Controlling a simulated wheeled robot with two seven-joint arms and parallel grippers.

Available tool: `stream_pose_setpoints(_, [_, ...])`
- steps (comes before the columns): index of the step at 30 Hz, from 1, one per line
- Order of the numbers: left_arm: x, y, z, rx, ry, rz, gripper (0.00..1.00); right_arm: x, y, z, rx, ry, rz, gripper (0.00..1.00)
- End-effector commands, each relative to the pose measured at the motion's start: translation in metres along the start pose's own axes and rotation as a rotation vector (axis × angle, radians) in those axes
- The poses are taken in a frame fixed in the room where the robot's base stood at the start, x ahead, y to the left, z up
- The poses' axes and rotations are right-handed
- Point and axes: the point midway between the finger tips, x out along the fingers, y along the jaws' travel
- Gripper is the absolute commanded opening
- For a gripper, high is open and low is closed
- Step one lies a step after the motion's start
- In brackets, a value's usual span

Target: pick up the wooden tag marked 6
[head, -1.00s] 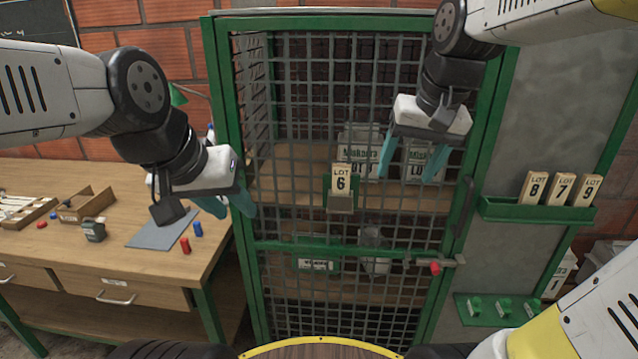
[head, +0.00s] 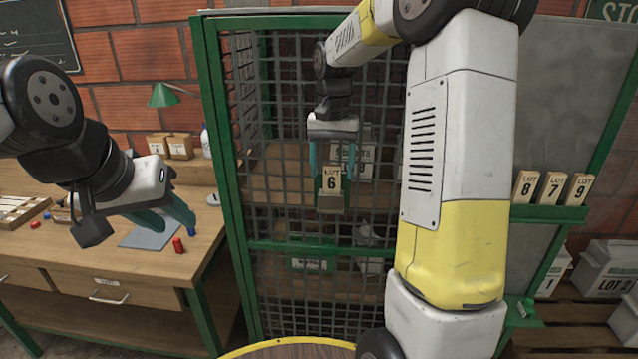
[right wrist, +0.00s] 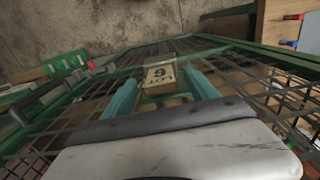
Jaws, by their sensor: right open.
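The wooden tag marked 6 (head: 331,181) stands upright in a small green holder (head: 331,204) on the front of the mesh cage door. My right gripper (head: 333,168) is open, with its teal fingers on either side of the tag. In the right wrist view the tag (right wrist: 159,75) shows between the two fingertips (right wrist: 161,88), and no contact is clear. My left gripper (head: 176,220) is off to the left above the workbench, its teal fingers apart and empty.
The mesh cage (head: 290,216) with a green frame fills the middle. Tags 8 (head: 523,187), 7 (head: 550,188) and 9 (head: 578,189) stand in a green rack at the right. The wooden workbench (head: 75,250) holds a grey mat (head: 150,235) and small red and blue pieces.

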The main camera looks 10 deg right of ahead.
Motion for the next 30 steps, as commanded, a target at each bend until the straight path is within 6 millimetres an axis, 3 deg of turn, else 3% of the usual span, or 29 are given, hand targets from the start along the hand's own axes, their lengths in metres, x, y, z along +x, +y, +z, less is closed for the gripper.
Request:
stream_pose_setpoints(6, [0.000,0.000,0.000,0.000,0.000,0.000,0.36,0.030,-0.001,0.000,0.000,-0.003,0.001,0.67])
stream_pose_setpoints(15, [0.000,0.000,0.000,0.000,0.000,0.000,0.36,0.034,-0.002,0.000,0.000,0.000,-0.001,0.65])
stream_pose_setpoints(25, [0.000,0.000,0.000,0.000,0.000,0.000,0.36,0.033,-0.001,0.000,0.000,-0.001,0.000,0.02])
stream_pose_setpoints(30, [0.000,0.000,0.000,0.000,0.000,0.000,0.36,0.033,-0.001,0.000,0.000,0.000,0.000,0.02])
